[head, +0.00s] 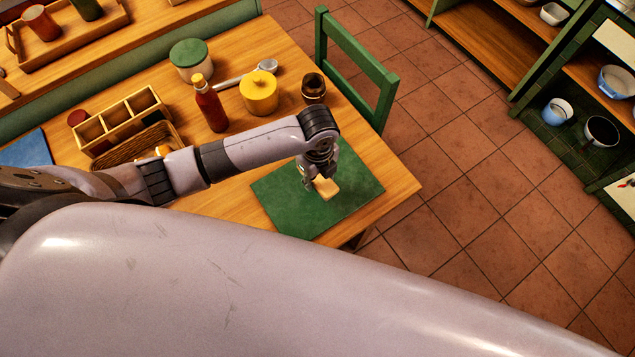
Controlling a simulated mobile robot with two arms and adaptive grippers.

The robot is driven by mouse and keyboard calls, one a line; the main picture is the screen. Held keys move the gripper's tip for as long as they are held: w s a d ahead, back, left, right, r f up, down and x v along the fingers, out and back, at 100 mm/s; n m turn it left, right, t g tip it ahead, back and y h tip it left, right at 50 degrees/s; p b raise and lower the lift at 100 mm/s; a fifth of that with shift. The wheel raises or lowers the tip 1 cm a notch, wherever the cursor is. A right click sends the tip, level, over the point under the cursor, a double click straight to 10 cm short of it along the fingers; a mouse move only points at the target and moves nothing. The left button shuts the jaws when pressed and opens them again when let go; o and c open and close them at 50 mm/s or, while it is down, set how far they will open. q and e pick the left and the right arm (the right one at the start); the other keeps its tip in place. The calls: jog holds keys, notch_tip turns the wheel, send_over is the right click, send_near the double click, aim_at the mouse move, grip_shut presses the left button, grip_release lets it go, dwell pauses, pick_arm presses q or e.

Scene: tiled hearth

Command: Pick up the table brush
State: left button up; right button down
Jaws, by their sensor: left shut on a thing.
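My left gripper (310,180) reaches in from the left and points down over the green mat (350,205) on the wooden table. It is shut on a small pale wooden piece, which looks like the table brush (327,188). The gripper covers part of the brush, and its bristles cannot be made out. I cannot tell whether the brush touches the mat or is held just above it. My right gripper is not in view.
A wooden divided box (122,121) is at left. A green chair (358,62) stands at the far edge.

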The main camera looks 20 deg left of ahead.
pick_arm(q)
notch_tip(320, 180, up, 15)
jog(key=b, duration=0.1)
jog(key=o, duration=0.7)
jog(key=shift+f, duration=0.15)
jog(key=c, duration=0.5)
